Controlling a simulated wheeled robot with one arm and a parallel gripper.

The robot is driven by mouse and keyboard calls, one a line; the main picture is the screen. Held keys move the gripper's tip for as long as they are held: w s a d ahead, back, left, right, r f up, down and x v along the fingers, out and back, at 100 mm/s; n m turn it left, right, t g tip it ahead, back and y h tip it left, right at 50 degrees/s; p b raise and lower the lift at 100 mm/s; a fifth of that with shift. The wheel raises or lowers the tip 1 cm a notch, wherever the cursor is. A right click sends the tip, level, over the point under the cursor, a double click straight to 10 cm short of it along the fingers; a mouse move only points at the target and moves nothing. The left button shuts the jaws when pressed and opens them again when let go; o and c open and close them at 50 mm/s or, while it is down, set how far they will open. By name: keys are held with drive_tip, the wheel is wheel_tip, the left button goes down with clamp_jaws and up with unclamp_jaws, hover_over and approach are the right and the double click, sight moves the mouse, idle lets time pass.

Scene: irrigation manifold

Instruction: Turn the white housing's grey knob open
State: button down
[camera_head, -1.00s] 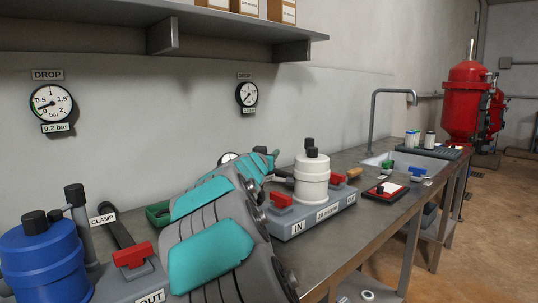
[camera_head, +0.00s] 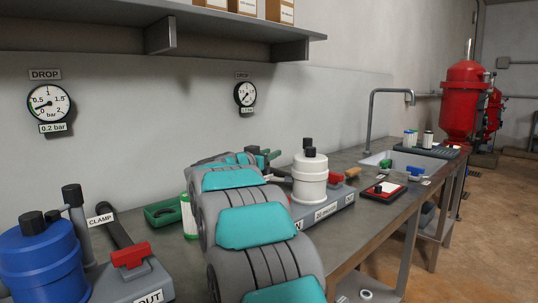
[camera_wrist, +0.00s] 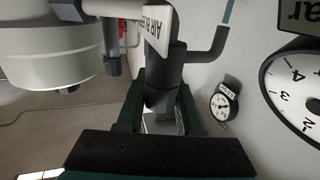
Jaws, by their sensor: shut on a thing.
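The white housing (camera_head: 310,178) with its black cap stands on a grey base on the bench in the head view. Its body also shows at the upper left in the wrist view (camera_wrist: 50,58). My gripper (camera_wrist: 160,105) has its dark green fingers on both sides of a dark grey knob (camera_wrist: 163,75) and is shut on it. A white label (camera_wrist: 157,28), partly readable as "AIR BLEED", sits beside the knob. In the head view my gripper (camera_head: 262,157) is just left of the housing. The knob cannot be made out there.
A blue housing (camera_head: 38,255), a clamp handle (camera_head: 116,226) and a red valve (camera_head: 130,256) stand at the left. Gauges (camera_head: 49,103) hang on the wall. A sink and faucet (camera_head: 372,120) are at the right.

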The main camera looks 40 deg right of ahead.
drive_tip(key=shift+s+d+m+g+h, duration=0.1)
drive_tip(key=shift+s+m+g+h, duration=0.1)
drive_tip(key=shift+m+g, duration=0.95)
drive_tip(key=shift+s+a+m+g+h, duration=0.1)
drive_tip(key=shift+s+m+g+h, duration=0.15)
drive_tip(key=shift+m+g, duration=0.9)
drive_tip(key=shift+s+d+m+g+h, duration=0.15)
drive_tip(key=shift+m+g, duration=0.25)
drive_tip(key=shift+g, duration=1.4)
drive_tip(key=shift+s+r, duration=0.1)
drive_tip(key=c, duration=0.5)
unclamp_jaws()
drive_tip(key=shift+c, duration=0.2)
drive_tip(key=a, duration=0.8)
drive_tip(key=shift+w, duration=0.45)
